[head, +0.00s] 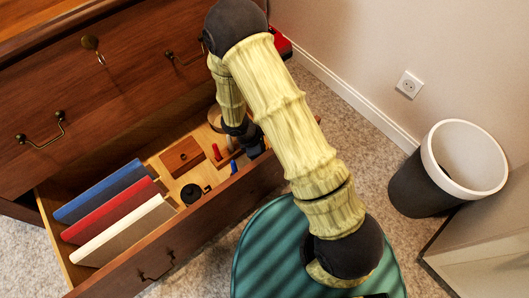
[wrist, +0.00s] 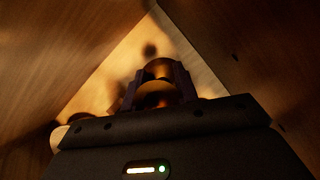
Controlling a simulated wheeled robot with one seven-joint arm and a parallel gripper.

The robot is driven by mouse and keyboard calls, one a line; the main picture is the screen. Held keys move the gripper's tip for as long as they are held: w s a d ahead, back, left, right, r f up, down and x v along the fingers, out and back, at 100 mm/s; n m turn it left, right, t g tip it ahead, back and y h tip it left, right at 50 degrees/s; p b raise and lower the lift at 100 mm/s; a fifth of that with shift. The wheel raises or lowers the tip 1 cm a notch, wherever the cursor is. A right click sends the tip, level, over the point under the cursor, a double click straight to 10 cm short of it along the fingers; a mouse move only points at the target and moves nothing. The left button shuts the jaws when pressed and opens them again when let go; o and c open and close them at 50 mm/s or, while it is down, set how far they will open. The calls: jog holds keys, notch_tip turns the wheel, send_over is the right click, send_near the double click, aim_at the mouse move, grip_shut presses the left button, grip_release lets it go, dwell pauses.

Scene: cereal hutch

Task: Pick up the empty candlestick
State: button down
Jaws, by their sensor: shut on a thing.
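My gripper (wrist: 157,92) is down in the back right corner of the open drawer (wrist: 212,72). In the wrist view its dark fingers are closed on a rounded, brass-coloured thing, which looks like the empty candlestick (wrist: 158,70). No candle shows in it. Its lower part is hidden by the fingers and the dim light. In the head view my gripper (head: 247,140) is partly hidden behind my arm, and I cannot clearly make out the candlestick there.
The drawer holds a blue book (head: 100,190), a red book (head: 108,211), a white book (head: 125,232), a wooden box (head: 181,157), a black round item (head: 191,194) and small red and blue pieces. Drawer walls stand close around my gripper. A bin (head: 425,185) stands at right.

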jog(key=shift+r+p, duration=0.5)
jog(key=shift+r, duration=0.9)
jog(key=shift+r, duration=0.1)
